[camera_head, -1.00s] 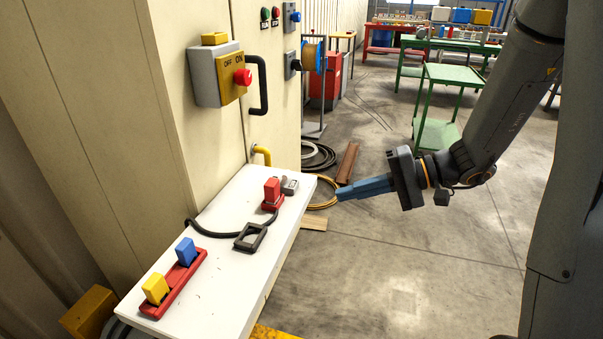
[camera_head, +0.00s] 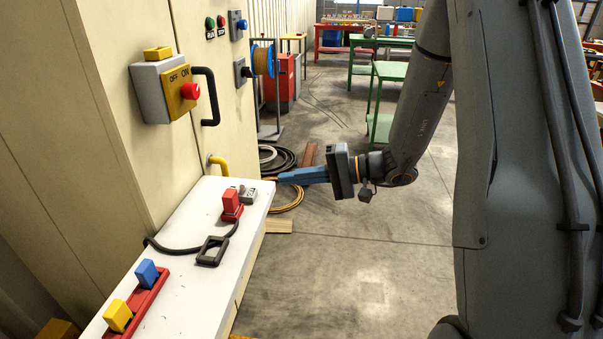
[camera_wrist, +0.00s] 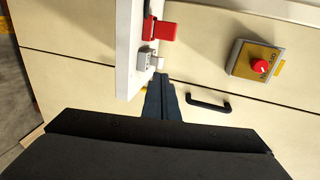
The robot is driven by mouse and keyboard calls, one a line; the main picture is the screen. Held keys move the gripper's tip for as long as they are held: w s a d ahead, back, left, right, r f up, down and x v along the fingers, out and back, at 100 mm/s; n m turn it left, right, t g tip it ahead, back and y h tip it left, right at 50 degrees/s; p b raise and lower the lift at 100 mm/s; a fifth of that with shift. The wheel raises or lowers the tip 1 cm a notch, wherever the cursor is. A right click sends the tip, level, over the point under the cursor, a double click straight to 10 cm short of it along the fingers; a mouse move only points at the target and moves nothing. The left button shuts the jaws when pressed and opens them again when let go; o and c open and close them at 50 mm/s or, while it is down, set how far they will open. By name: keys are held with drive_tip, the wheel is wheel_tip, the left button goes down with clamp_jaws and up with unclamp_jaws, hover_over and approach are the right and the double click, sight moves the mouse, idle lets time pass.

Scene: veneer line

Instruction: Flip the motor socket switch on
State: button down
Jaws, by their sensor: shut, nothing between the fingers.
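My gripper (camera_head: 280,179) is shut and empty, its blue fingers pointing left by the far right corner of the white bench (camera_head: 190,310). In the wrist view the shut fingers (camera_wrist: 161,80) point towards a small grey box (camera_wrist: 147,62) at the bench end; contact cannot be told. This grey box (camera_head: 248,194) sits beside a red upright block on a red base (camera_head: 231,203). On the cabinet, a grey and yellow box (camera_head: 178,88) marked OFF and ON carries a red knob (camera_head: 190,91). I cannot tell which part is the motor socket switch.
A black handle (camera_head: 210,95) and yellow hook (camera_head: 218,163) project from the cabinet (camera_head: 150,170). A blue fitting (camera_head: 238,24) and dark fitting (camera_head: 241,72) are higher up. A black frame on a cable (camera_head: 212,251) lies on the bench. Floor to its right is open.

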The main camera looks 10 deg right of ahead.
sight(247, 182)
drive_tip(key=p+x, duration=0.3)
drive_tip(key=x, duration=0.5)
drive_tip(key=shift+w+a, duration=0.1)
drive_tip(key=shift+a, duration=0.2)
drive_tip(key=shift+w+r, duration=0.1)
drive_tip(key=shift+r, duration=0.05)
